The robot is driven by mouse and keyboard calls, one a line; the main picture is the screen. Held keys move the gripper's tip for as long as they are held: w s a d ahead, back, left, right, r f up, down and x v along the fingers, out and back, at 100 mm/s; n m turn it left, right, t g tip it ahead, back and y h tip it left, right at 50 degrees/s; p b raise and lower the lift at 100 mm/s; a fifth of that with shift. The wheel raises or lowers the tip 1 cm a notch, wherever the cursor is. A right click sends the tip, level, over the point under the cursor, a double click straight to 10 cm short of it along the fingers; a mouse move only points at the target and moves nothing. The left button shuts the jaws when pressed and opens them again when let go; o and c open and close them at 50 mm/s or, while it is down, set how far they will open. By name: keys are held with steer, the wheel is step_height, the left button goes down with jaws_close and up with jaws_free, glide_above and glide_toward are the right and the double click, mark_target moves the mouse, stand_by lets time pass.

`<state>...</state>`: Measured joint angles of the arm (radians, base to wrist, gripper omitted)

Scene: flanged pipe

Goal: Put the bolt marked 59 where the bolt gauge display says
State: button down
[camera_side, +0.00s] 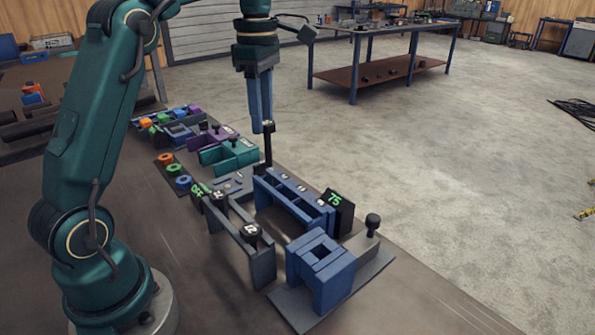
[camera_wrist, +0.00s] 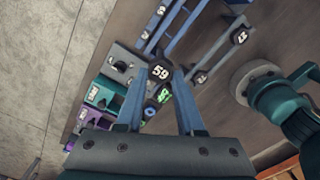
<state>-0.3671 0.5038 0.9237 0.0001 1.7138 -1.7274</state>
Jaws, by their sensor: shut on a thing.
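My gripper (camera_side: 266,128) is shut on the bolt marked 59 (camera_wrist: 160,73), whose dark round head is between the fingertips in the wrist view. In the side view the black bolt (camera_side: 267,150) hangs upright beneath the blue fingers, close above the far end of the blue rack (camera_side: 293,200). I cannot tell whether its lower tip touches anything. A black display (camera_side: 335,200) at the rack's near end shows green 75. Another small display (camera_side: 200,189) beside the grey rack shows green characters that look like OFF. I cannot tell which is the bolt gauge display.
A dark grey rack (camera_side: 259,262) holds two numbered bolts. A blue block fixture (camera_side: 320,270) stands in front on a grey plate. Purple (camera_side: 205,138) and teal (camera_side: 230,153) holders and orange and blue rings stand behind. The bench's right edge is close to the racks.

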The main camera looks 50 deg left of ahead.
steer(key=shift+f, duration=0.15)
stand_by(0.3)
steer(key=shift+f, duration=1.05)
steer(key=shift+f, duration=2.15)
steer(key=shift+f, duration=1.7)
steer(key=shift+c, duration=0.2)
jaws_free()
steer(key=shift+r, duration=0.1)
